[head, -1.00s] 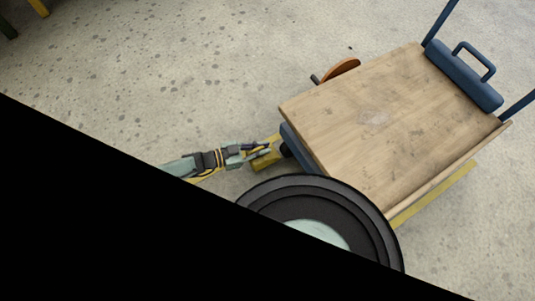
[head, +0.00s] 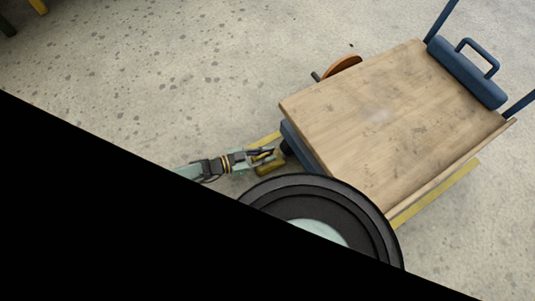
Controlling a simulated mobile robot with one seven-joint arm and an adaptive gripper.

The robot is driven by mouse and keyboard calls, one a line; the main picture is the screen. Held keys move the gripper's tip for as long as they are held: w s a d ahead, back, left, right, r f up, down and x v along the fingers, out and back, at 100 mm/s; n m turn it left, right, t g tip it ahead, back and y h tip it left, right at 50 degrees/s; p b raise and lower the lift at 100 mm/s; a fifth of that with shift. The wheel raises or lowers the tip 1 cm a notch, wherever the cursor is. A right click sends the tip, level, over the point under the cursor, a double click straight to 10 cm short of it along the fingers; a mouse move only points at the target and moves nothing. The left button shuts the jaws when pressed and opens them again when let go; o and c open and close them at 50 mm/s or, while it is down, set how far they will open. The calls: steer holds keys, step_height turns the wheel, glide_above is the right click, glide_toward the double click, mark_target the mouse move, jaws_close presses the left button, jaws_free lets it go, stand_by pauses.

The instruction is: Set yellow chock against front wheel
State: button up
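The yellow chock (head: 270,168) is on or near the floor at the left end of the cart, just left of a dark wheel (head: 287,148) that is mostly hidden under the deck. Whether chock and wheel touch is too small to tell. My gripper (head: 265,155) reaches in from the left, with its fingertips at the upper side of the chock. The fingers overlap the chock in the picture, and I cannot tell whether they grip it or stand open beside it.
The cart has a wooden deck (head: 380,120) and a blue handle end (head: 465,75). An orange-brown disc-like thing (head: 343,68) is by its far edge. Yellow floor marking (head: 435,195) runs beneath. My own dark round body part hides the near corner.

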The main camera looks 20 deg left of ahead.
steer(key=o, duration=0.3)
steer(key=shift+r, duration=0.15)
steer(key=v, duration=1.2)
